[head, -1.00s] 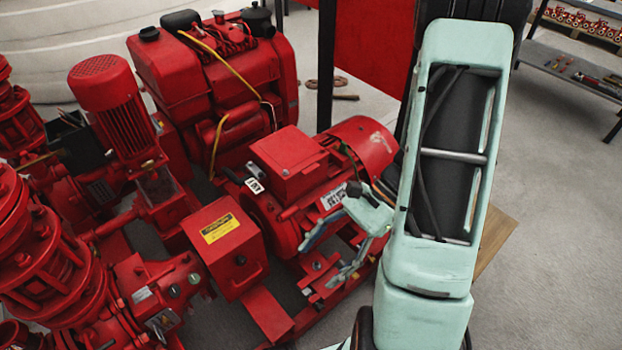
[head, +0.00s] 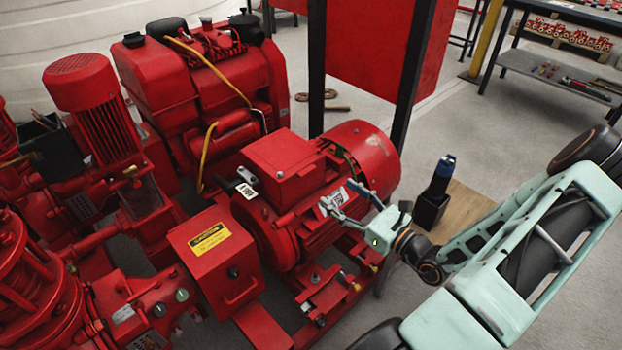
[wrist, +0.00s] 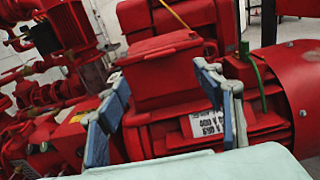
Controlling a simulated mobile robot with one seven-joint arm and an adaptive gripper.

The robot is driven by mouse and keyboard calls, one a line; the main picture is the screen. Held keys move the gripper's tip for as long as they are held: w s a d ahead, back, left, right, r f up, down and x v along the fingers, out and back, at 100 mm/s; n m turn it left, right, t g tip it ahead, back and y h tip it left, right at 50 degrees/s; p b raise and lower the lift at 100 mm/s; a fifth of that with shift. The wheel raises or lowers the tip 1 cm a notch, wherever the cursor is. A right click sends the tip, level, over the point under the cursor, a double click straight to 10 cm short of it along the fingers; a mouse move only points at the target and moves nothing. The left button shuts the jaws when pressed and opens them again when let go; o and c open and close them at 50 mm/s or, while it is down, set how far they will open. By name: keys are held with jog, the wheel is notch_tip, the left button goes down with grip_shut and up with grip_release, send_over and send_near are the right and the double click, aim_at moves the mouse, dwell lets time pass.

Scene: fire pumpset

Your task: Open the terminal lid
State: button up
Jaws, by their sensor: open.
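The terminal lid (head: 282,152) is the flat red top of the box on the red electric motor (head: 362,165). It lies flat on the box and looks closed. In the wrist view the terminal lid (wrist: 160,47) is ahead of the fingers, in the upper middle. My gripper (head: 342,197) is open and empty, to the right of the box and lower than the lid, near the motor's side. In the wrist view my gripper (wrist: 165,100) has its two blue-padded fingers apart, with the box and a white label between and behind them.
A red control box with a yellow label (head: 210,240) stands front left of the motor. A red engine (head: 200,90) and pumps crowd the left and back. A dark holder with a bottle-like tool (head: 432,200) stands on a wooden board at right.

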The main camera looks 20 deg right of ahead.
aim_at(309, 172)
jog(key=b+x, duration=0.2)
jog(key=x, duration=0.8)
jog(key=shift+w+a+b, duration=0.1)
jog(key=shift+w+b, duration=0.15)
jog(key=shift+b, duration=0.05)
grip_shut()
jog(key=shift+r, duration=0.15)
